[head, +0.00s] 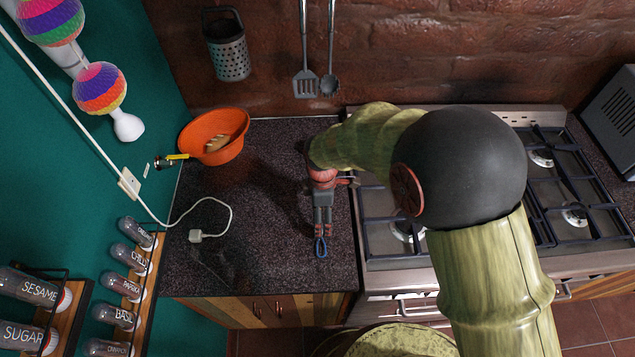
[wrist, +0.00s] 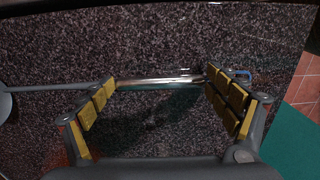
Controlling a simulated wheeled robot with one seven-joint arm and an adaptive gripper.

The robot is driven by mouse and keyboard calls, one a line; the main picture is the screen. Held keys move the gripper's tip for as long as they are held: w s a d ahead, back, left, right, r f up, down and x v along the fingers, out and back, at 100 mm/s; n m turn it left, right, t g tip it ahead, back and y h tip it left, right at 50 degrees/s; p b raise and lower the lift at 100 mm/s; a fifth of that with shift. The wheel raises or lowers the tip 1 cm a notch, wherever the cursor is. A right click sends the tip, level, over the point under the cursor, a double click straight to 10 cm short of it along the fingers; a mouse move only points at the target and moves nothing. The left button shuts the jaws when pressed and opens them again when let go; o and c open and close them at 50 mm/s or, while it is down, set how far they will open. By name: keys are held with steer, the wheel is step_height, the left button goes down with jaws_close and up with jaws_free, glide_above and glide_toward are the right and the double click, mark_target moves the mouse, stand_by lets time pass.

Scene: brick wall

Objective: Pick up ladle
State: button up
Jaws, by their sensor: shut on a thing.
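The ladle (wrist: 160,80) lies across the wrist view, with a shiny metal handle, a thin grey shaft to the left, and a grey bowl (wrist: 5,103) cut off by the left edge. A blue loop (wrist: 243,73) is at its right end. The loop also shows in the head view (head: 321,248), just below my gripper (head: 322,222). My gripper's yellow-padded fingers stand wide apart, one at each end of the thick handle section, shut on it lengthwise. In the head view my gripper and arm hide most of the ladle. I cannot tell whether it touches the counter.
The dark speckled counter (head: 270,265) is mostly clear. An orange bowl (head: 190,150) stands at its back left, and a white plug with cord (head: 196,236) lies left. A gas stove (head: 380,235) adjoins on the right. A slotted turner (head: 305,84) and another ladle (head: 329,86) hang on the brick wall.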

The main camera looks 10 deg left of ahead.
steer(key=shift+r, duration=0.6)
step_height(320, 180, up, 2)
steer(key=shift+r+p, duration=0.15)
steer(key=shift+p, duration=0.15)
steer(key=shift+s+d+r+p, duration=0.3)
steer(key=shift+s+d+r, duration=1.2)
steer(key=shift+s, duration=0.4)
steer(key=shift+s+d+r+p, duration=0.35)
steer(key=shift+s+d+r, duration=0.9)
steer(key=shift+s+r, duration=0.5)
steer(key=shift+s+d+r+p, duration=0.3)
steer(key=shift+s+d+r, duration=1.15)
steer(key=shift+s, duration=0.55)
steer(key=shift+s+a, duration=0.1)
